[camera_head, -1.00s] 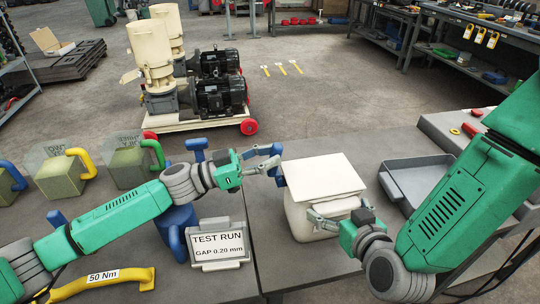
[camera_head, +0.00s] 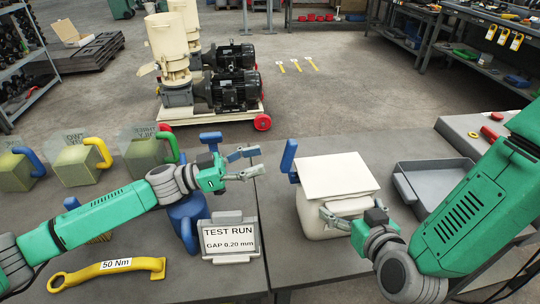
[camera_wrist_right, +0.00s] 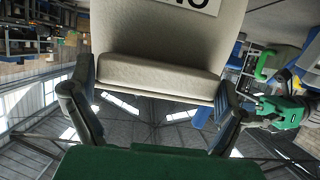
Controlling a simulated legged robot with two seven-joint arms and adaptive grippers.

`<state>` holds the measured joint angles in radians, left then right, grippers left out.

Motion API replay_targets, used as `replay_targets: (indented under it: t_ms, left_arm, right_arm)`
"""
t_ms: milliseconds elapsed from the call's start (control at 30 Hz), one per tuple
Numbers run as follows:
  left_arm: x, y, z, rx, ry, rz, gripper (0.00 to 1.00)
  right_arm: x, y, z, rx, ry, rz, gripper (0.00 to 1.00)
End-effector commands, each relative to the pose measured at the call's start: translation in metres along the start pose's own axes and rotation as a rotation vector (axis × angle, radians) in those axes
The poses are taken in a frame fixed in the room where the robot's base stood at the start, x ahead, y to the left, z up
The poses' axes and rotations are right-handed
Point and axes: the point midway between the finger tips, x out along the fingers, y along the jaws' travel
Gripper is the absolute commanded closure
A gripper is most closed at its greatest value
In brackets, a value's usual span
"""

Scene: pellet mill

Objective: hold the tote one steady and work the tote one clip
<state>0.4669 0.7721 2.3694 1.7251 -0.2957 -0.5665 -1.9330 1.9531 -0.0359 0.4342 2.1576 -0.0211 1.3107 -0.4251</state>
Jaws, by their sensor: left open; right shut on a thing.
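The cream tote (camera_head: 312,222) stands on the table with a pale flat lid (camera_head: 335,176) on top. Its blue clip (camera_head: 289,157) stands up at the tote's left side, with its tip above the lid's edge. My left gripper (camera_head: 250,163) is open and empty, left of the clip and apart from it. My right gripper (camera_head: 350,210) is shut on the cream block-shaped handle at the tote's front. In the right wrist view the handle (camera_wrist_right: 158,77) sits between the two fingers. The tote's far side is hidden.
A "TEST RUN" sign (camera_head: 229,241) and a blue jug-like object (camera_head: 187,215) stand below my left forearm. A yellow 50 Nm wrench (camera_head: 107,270) lies front left. A grey tray (camera_head: 435,183) is right of the tote. Handled containers (camera_head: 83,160) line the left.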

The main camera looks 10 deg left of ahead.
Motion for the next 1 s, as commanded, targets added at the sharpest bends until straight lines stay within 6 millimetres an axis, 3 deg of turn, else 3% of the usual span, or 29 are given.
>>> replay_targets:
  t_ms: [367, 567, 800, 1000]
  left_arm:
    - [-0.006, 0.000, 0.000, 0.000, 0.000, 0.000, 0.57]
    - [0.009, 0.011, -0.007, -0.143, 0.008, 0.050, 0.57]
    - [0.043, 0.050, -0.025, -0.755, -0.048, 0.199, 0.57]
    - [0.051, 0.069, -0.029, -1.355, -0.176, 0.226, 0.57]
  right_arm:
    - [-0.001, -0.001, 0.005, 0.002, -0.012, -0.004, 0.57]
    - [-0.001, -0.001, 0.005, 0.001, -0.012, -0.004, 0.57]
    - [-0.001, -0.001, 0.005, 0.001, -0.013, -0.004, 0.57]
    - [-0.001, -0.001, 0.005, 0.000, -0.013, -0.004, 0.57]
